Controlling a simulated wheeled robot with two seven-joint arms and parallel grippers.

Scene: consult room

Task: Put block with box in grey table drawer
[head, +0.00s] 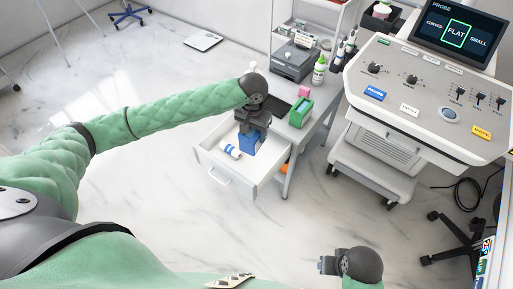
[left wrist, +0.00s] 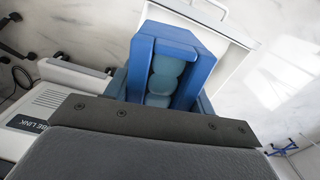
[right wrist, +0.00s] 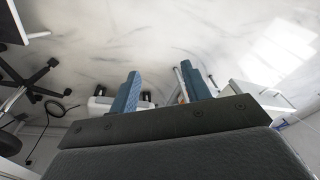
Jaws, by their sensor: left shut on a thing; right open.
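My left gripper (head: 250,128) is shut on a blue box (head: 248,144) and holds it above or inside the open white drawer (head: 213,169); I cannot tell whether it touches the drawer floor. In the left wrist view the blue box (left wrist: 158,44) has an open side with several rounded teal pieces (left wrist: 162,78) inside. The drawer is pulled out from the grey table (head: 324,107).
A green holder (head: 300,113), a pink block (head: 304,92), a green-labelled bottle (head: 319,70) and a dark grey device (head: 293,62) stand on the table. A machine with a control panel (head: 425,112) stands to the right. The floor left of the drawer is clear.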

